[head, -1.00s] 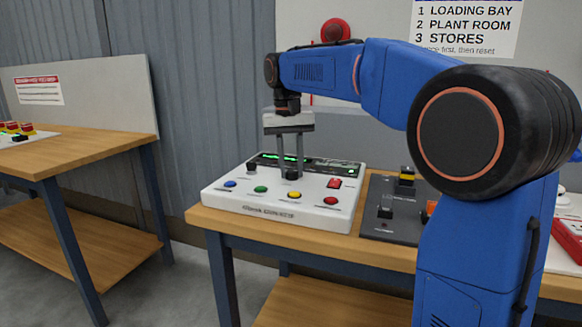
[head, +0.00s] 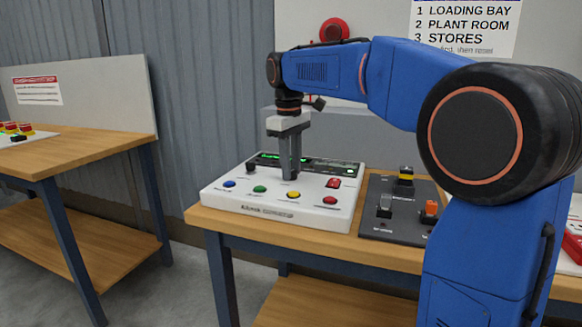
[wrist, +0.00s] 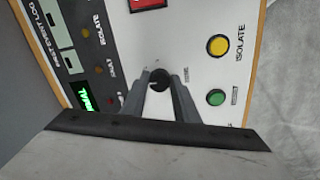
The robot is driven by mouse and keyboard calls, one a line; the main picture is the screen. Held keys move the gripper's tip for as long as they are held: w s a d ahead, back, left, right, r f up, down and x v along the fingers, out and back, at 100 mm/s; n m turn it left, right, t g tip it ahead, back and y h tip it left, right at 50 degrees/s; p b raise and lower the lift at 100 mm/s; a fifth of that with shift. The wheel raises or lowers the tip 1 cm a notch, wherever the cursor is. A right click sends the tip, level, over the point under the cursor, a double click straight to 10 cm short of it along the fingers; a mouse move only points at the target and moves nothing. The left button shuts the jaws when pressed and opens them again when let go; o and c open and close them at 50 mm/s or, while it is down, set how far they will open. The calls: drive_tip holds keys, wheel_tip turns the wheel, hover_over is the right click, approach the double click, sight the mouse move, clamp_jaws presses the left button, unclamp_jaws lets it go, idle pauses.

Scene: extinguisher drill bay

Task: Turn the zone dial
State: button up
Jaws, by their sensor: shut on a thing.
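The white control panel (head: 215,198) lies on the wooden workbench, with a dark display strip and green lit text at its back. My gripper (head: 289,177) points straight down onto the middle of the panel. In the wrist view its two grey fingers (wrist: 161,90) are shut on a small black dial (wrist: 159,77), one finger on each side. The dial has a pale pointer mark, and the label beside it is too blurred to read. In the head view the fingers hide the dial.
A second black knob (head: 250,169) stands to the left on the panel. Blue, green, yellow (head: 293,195) and red buttons line its front, with a red switch (head: 333,183) at the right. A dark switch box (head: 400,226) sits right of the panel. Another table (head: 85,150) stands left.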

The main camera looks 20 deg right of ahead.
drive_tip(key=shift+n, duration=0.5)
drive_tip(key=o, duration=1.1)
drive_tip(key=shift+c, duration=0.2)
drive_tip(key=shift+r, duration=0.15)
wheel_tip(320, 180, up, 17)
drive_tip(key=shift+s+a, duration=0.35)
drive_tip(key=shift+s, duration=0.1)
